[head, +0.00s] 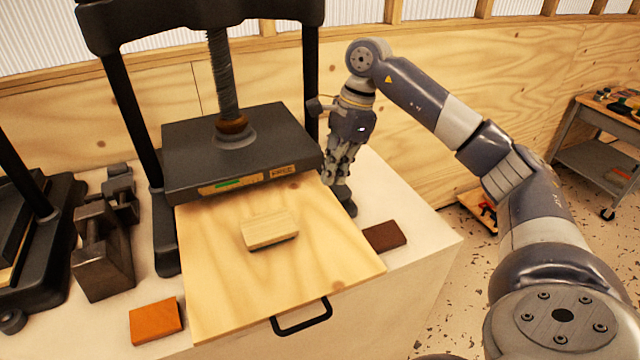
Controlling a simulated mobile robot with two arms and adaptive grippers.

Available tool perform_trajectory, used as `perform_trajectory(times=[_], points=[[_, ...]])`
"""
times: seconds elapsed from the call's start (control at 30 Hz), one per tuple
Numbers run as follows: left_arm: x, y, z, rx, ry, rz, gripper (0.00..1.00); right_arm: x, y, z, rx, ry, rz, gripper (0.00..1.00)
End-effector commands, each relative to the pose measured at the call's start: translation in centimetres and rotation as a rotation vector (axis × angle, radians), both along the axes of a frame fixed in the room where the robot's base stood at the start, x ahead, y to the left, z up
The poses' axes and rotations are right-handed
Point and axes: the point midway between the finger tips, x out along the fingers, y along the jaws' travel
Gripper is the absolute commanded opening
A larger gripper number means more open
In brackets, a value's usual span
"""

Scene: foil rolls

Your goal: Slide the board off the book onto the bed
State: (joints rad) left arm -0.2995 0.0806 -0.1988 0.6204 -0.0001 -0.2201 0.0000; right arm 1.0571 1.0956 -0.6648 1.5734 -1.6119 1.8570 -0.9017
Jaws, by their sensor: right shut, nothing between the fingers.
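My right gripper (334,180) points down beside the right side of the press, behind and to the right of the board. It is shut, empty and apart from the board. My left gripper is not in view.
The dark press plate (240,150) hangs over the back of the bed, with its screw and posts around it. An orange book (155,321) lies left of the bed and a brown one (385,236) right. Dark metal tools (100,245) stand left. The bed's front is clear.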

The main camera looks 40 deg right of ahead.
Motion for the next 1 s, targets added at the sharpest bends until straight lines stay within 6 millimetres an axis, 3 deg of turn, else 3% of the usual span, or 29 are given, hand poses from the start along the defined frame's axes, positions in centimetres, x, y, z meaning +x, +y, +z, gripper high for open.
perform_trajectory(times=[0.4,0.7,1.0], points=[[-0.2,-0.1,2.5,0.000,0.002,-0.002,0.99,0.4,2.2,-8.2,0.003,0.005,0.003,0.00],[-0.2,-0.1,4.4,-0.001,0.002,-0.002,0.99,1.6,5.6,-8.2,0.004,-0.001,0.003,0.00],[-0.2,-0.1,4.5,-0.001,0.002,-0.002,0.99,1.7,6.0,-8.4,0.003,-0.001,0.001,0.00]])
